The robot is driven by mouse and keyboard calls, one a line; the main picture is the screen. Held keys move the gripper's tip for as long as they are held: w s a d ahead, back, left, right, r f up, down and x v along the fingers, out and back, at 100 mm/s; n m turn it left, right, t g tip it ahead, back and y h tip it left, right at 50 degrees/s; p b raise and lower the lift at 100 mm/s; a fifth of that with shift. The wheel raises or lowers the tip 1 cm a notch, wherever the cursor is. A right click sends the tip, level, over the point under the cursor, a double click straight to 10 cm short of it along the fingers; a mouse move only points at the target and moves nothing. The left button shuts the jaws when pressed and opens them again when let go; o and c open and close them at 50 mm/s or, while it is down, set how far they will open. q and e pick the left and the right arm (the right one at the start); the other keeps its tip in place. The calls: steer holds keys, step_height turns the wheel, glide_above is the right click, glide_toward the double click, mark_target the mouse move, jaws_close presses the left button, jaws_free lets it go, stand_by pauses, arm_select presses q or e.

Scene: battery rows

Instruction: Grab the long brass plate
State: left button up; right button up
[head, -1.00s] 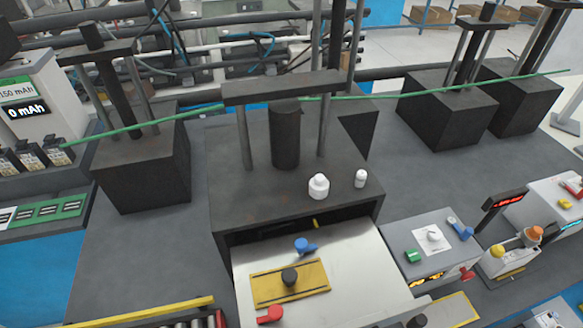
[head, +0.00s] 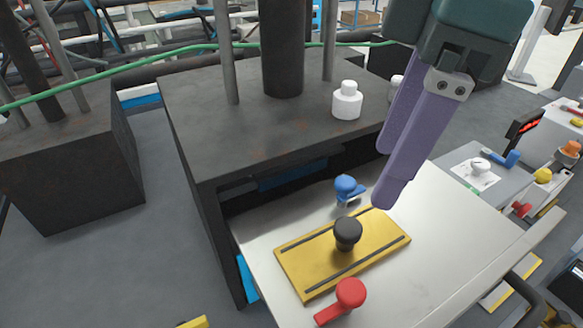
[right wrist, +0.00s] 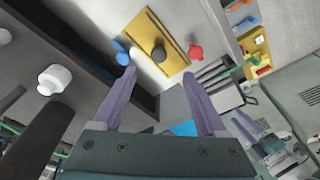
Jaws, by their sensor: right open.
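The long brass plate (head: 300,270) is yellow, with two dark grooves and a black knob (head: 348,232) in its middle. It lies flat on the pulled-out pale metal drawer (head: 450,228), and the plate also shows in the right wrist view (right wrist: 147,30). My right gripper (head: 384,182) comes in from the upper right and points down, above the plate's far right end. It is open and empty, apart from the plate. In the right wrist view its fingertips (right wrist: 159,76) are spread, with the plate beyond them.
A blue knobbed piece (head: 346,187) sits behind the plate and a red one (head: 350,292) in front of it. The dark press block (head: 250,120) overhangs the drawer's back. A white bottle (head: 347,104) stands on the block. A grey unit (head: 470,178) is at the right.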

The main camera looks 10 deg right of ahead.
mark_target(348, 226)
steer(key=f, duration=0.3)
steer(key=f+p, duration=0.1)
steer(key=shift+w+a+f, duration=0.2)
steer(key=shift+w+f, duration=0.05)
steer(key=f, duration=0.1)
steer(key=a+f, duration=0.1)
steer(key=f, duration=0.1)
steer(key=f+p, duration=0.1)
steer(key=f, duration=0.1)
steer(key=shift+w+a+f, duration=0.1)
steer(key=shift+w+a, duration=0.1)
steer(key=shift+w, duration=0.05)
steer(key=shift+c, duration=0.2)
jaws_close()
stand_by(0.7)
